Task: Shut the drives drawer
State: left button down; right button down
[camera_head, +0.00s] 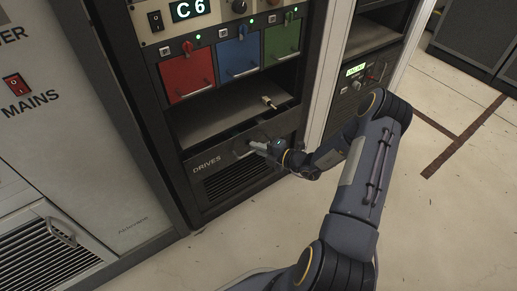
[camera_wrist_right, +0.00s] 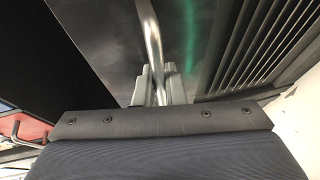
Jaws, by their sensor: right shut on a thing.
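The drives drawer has a dark front panel labelled DRIVES (camera_head: 207,164) low in the middle rack in the head view. Its top edge stands a little forward of the grey surface behind it, so it looks partly out; exactly how far I cannot tell. My right gripper (camera_head: 254,148) is at this front, shut on the drawer's handle. In the right wrist view the metal handle bar (camera_wrist_right: 151,35) runs down between the two fingers of the gripper (camera_wrist_right: 154,88). The gripper hides part of the handle in the head view. My left gripper is not in view.
Red (camera_head: 188,74), blue (camera_head: 240,56) and green (camera_head: 282,40) modules with handles sit above the drawer. A small light-coloured piece (camera_head: 268,102) shows in the dark opening. A MAINS cabinet (camera_head: 80,130) stands at left. The floor at right (camera_head: 440,220) is clear.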

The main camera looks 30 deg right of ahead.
jog(key=w, duration=0.3)
jog(key=shift+w+a, duration=0.1)
jog(key=shift+w, duration=0.25)
jog(key=shift+r, duration=0.1)
jog(key=c, duration=1.8)
grip_release()
jog(key=shift+w, duration=0.1)
jog(key=shift+p+v, duration=1.45)
jog(key=shift+v, duration=2.55)
